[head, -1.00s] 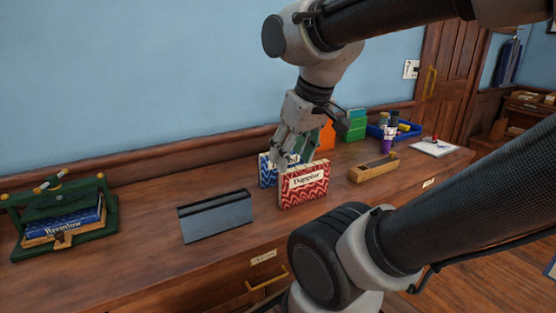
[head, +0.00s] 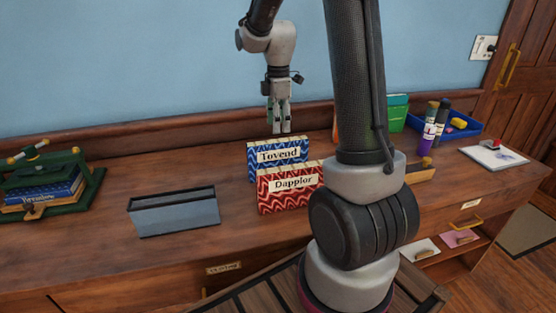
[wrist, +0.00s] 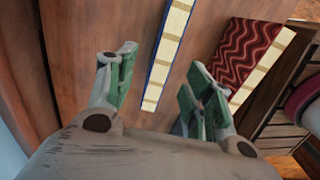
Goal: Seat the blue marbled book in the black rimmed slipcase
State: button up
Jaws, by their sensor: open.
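The blue marbled book (head: 278,153), labelled Tovend, stands upright on the wooden counter behind a red zigzag book. My gripper (head: 280,130) points down just above it, open and empty. In the wrist view the blue book shows its cream page edge and a thin blue cover (wrist: 168,50), lying between the lines of the open fingers (wrist: 155,88). The slipcase (head: 175,216) is a grey box with a black rim and an open top, standing left of the books. Its inside is mostly hidden.
The red book (head: 291,197), labelled Dapplor, stands close in front of the blue book; it also shows in the wrist view (wrist: 247,52). A green book press (head: 85,180) stands at the left. A blue tray (head: 460,127) and jars stand at the right. Counter between press and slipcase is clear.

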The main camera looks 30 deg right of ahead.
aim_at(278, 140)
jog(key=f, duration=0.7)
jog(key=shift+s+a+f, duration=0.25)
jog(key=shift+f, duration=0.1)
jog(key=shift+c, duration=0.4)
grip_shut()
jog(key=shift+r, duration=0.1)
